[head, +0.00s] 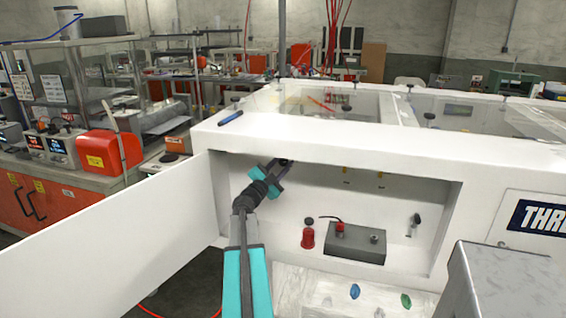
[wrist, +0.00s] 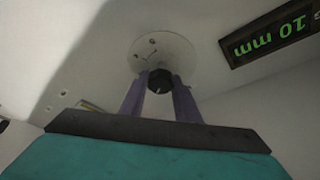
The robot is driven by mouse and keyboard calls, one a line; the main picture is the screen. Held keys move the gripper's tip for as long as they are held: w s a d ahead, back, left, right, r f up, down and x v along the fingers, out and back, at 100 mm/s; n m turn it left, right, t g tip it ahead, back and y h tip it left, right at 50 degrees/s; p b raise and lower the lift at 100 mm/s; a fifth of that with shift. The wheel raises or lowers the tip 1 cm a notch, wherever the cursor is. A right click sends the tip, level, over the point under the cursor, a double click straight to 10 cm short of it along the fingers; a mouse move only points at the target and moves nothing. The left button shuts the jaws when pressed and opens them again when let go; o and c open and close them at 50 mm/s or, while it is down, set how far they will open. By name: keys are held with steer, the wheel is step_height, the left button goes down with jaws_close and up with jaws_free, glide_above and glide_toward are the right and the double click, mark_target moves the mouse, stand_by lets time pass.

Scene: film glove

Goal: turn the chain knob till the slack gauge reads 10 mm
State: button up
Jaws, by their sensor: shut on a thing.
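The chain knob (wrist: 160,80) is small and dark, below a pale round plate (wrist: 163,52) in the wrist view. My gripper (wrist: 159,88) has its two fingers on either side of the knob and is shut on it. The slack gauge (wrist: 270,38) is a dark panel with green digits at the upper right of the wrist view. It appears upside down and reads 10 mm. In the head view my gripper (head: 284,163) reaches up under the top of the white recess, and the knob and gauge are hidden there.
The white machine's recess (head: 400,190) holds a grey box (head: 355,243) and a red-bodied part (head: 308,235). An open white door (head: 110,235) stands to the left. A grey metal box (head: 510,285) stands at the lower right. The recess's left floor looks clear.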

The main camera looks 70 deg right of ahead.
steer(key=shift+r, duration=0.1)
stand_by(0.3)
steer(key=o, duration=1)
steer(key=shift+d, duration=0.1)
steer(key=shift+o, duration=0.2)
steer(key=shift+v, duration=0.75)
steer(key=b+v, duration=0.1)
steer(key=v, duration=1.1)
steer(key=shift+b, duration=0.35)
